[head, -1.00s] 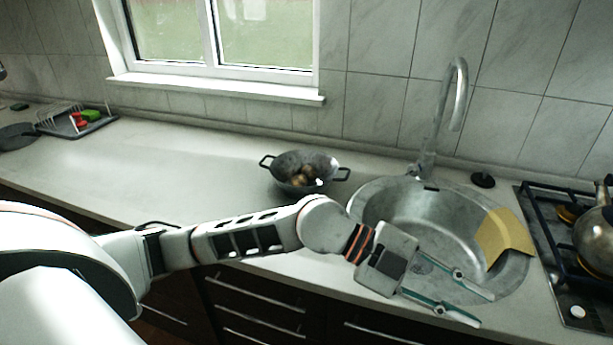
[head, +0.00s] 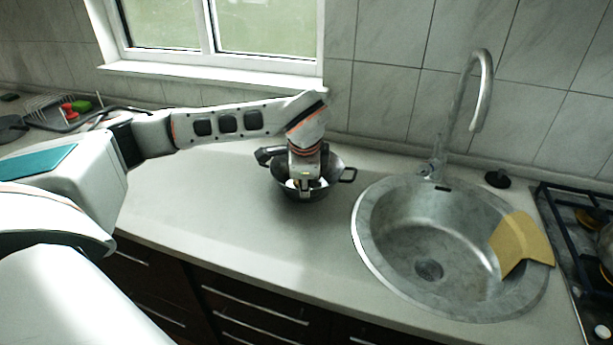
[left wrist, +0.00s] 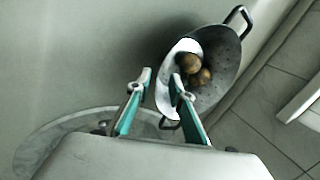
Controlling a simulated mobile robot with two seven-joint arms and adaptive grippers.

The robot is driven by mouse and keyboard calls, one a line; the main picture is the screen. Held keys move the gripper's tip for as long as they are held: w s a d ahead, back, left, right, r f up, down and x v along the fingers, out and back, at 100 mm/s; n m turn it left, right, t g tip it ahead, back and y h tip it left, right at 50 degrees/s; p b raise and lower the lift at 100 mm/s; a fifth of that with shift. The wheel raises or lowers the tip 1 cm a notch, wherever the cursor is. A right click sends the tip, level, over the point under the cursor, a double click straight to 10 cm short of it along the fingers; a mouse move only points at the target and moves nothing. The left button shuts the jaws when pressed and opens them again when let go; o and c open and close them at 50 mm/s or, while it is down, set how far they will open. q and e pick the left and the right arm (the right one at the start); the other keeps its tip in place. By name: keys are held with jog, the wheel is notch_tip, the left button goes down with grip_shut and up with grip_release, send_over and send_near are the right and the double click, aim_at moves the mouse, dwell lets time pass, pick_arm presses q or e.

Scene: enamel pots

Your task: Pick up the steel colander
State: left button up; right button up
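The steel colander (head: 338,166) is a dark grey bowl with two side handles, upright on the counter left of the sink. In the left wrist view the colander (left wrist: 222,85) holds several brown, potato-like items (left wrist: 196,70) and a white patch along its inner side. My left gripper (head: 304,188) points down over the colander and hides much of its middle. In the left wrist view my left gripper (left wrist: 161,78) is open, one finger overlapping the colander's side and the other outside its outline. I cannot tell whether they touch. My right gripper is not in view.
The round steel sink (head: 400,262) with a tall tap (head: 480,95) lies to the right, with a yellow cloth (head: 520,242) over its edge. A hob (head: 580,225) is at far right. A dish rack (head: 65,112) stands far left. The front counter is clear.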

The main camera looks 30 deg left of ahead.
aim_at(307, 202)
pick_arm(q)
jog(key=shift+d+p+x, duration=0.15)
jog(key=shift+p+x, duration=0.1)
jog(key=shift+x, duration=1.6)
jog(key=shift+d+p+x, duration=0.15)
jog(key=shift+p+x, duration=0.05)
jog(key=shift+x, duration=1.65)
jog(key=shift+w, duration=0.15)
grip_shut()
